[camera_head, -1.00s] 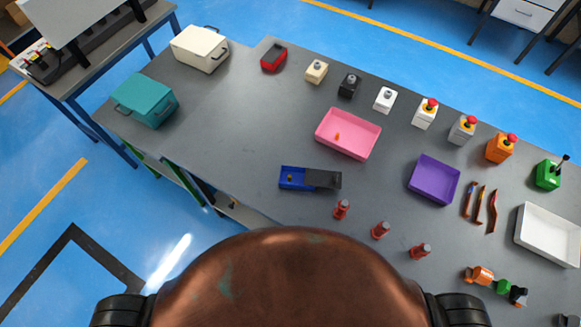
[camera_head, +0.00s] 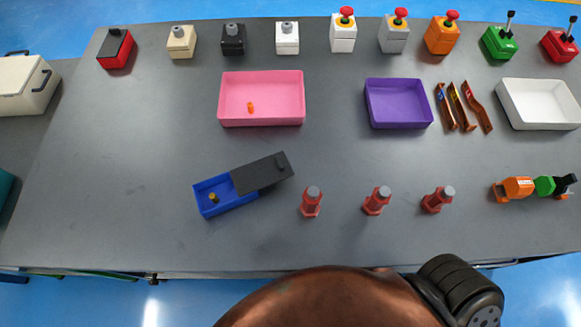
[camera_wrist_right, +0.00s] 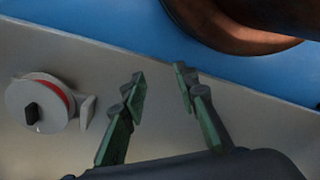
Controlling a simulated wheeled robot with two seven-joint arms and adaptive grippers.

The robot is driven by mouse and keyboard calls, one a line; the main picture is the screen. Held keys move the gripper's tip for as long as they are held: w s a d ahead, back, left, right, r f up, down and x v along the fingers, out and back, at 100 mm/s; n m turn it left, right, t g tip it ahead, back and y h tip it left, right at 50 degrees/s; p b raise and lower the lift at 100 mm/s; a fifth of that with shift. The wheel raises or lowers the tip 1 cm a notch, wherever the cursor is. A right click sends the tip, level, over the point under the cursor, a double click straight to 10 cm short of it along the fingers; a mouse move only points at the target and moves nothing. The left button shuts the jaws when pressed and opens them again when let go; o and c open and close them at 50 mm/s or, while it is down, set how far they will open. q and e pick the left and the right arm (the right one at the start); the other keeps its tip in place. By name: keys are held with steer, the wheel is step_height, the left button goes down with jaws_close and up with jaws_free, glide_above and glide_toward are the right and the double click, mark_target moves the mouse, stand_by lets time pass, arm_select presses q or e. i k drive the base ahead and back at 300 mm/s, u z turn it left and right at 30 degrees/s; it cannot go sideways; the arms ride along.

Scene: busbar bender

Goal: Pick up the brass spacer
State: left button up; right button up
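A small brass-coloured piece (camera_head: 212,198), likely the brass spacer, is inside the blue box (camera_head: 203,183) near the front left of the table in the head view. The box's dark lid (camera_head: 262,173) is off to the right side, slanted, and leaves the left part of the box uncovered. My right gripper (camera_wrist_right: 160,82) shows in the right wrist view with its two green-and-grey fingers apart and nothing between them. The brass piece is not seen in that view. My left gripper is in no current view.
Right of the box stand red bolt-like parts (camera_head: 311,201). Behind are a pink tray (camera_head: 262,113) holding a small orange piece, a purple tray (camera_head: 398,104) and a white tray (camera_head: 540,104). A round device (camera_wrist_right: 40,103) with a red band is left of my right gripper.

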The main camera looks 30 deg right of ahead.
mark_target(212, 196)
steer(key=z, duration=1.5)
steer(key=k, duration=1.2)
steer(key=u, duration=1.6)
steer(key=i, duration=0.5)
steer(key=z, duration=0.05)
